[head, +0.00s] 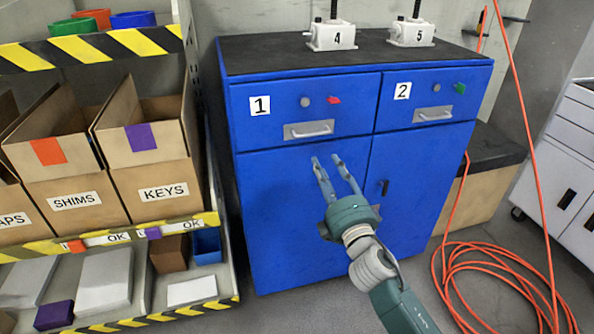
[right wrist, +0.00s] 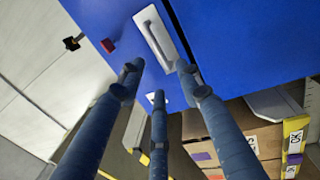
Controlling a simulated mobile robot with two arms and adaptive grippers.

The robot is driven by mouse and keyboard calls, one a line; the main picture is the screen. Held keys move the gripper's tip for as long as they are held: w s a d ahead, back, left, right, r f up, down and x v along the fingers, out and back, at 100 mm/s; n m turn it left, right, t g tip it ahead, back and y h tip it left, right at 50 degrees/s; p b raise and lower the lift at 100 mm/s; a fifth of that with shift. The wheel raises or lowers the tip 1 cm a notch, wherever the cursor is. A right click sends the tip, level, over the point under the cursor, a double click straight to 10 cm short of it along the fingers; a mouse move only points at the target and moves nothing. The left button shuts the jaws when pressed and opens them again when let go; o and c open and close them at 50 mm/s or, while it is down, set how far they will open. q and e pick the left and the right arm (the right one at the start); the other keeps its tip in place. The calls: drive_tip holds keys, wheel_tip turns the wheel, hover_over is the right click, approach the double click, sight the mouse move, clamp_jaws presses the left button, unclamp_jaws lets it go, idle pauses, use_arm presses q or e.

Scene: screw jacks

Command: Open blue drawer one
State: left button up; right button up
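In the right wrist view the handle (right wrist: 155,38) lies just beyond the spread fingers (right wrist: 157,80). My left gripper is not in view.
Blue drawer two (head: 425,98) is shut on the right. White screw jacks 4 (head: 331,36) and 5 (head: 411,32) stand on the black top. A shelf rack with cardboard boxes (head: 155,150) stands close on the left. An orange hose (head: 500,265) lies coiled on the floor at right.

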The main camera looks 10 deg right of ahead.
sight(312, 135)
drive_tip(key=w, duration=0.3)
drive_tip(key=w+r, duration=0.1)
drive_tip(key=w, duration=0.2)
drive_tip(key=w+r, duration=0.1)
drive_tip(key=w, duration=0.3)
drive_tip(key=shift+r, duration=0.1)
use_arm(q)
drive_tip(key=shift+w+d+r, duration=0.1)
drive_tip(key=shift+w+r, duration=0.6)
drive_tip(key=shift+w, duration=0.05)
use_arm(e)
drive_tip(key=shift+w, duration=0.4)
drive_tip(key=shift+r, duration=0.1)
drive_tip(key=c, duration=0.8)
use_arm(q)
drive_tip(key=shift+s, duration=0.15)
use_arm(e)
clamp_jaws()
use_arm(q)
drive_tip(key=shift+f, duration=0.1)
